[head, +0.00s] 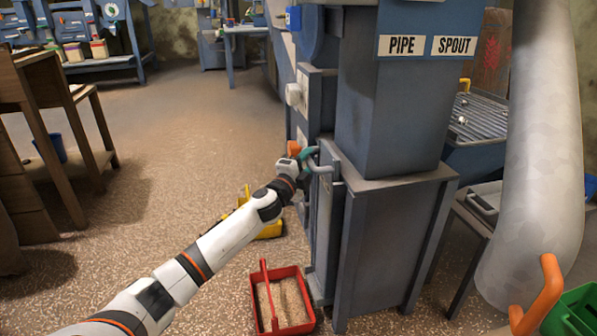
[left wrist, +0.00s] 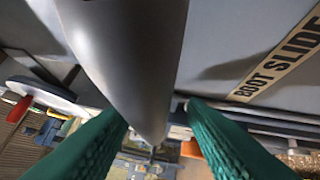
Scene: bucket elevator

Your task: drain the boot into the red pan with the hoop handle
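The red pan (head: 309,326) stands on the floor at the foot of the blue-grey elevator casing (head: 385,235), its thin red hoop handle (head: 264,290) upright. Beige grain-like material lies in it. My left gripper (head: 306,158) is at a grey bar handle (head: 321,165) on the side of the casing, above the pan. In the left wrist view, the green fingers (left wrist: 158,118) are apart, with the grey bar (left wrist: 135,60) between them and a gap beside it. A "BOOT SLIDE" label (left wrist: 278,65) is beside the bar. My right gripper is out of view.
A yellow pan (head: 268,230) is on the floor behind my left forearm. A pale thick pipe (head: 535,150) and a green container (head: 575,312) are at the right. A wooden bench (head: 40,130) stands at the left. The floor between is open.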

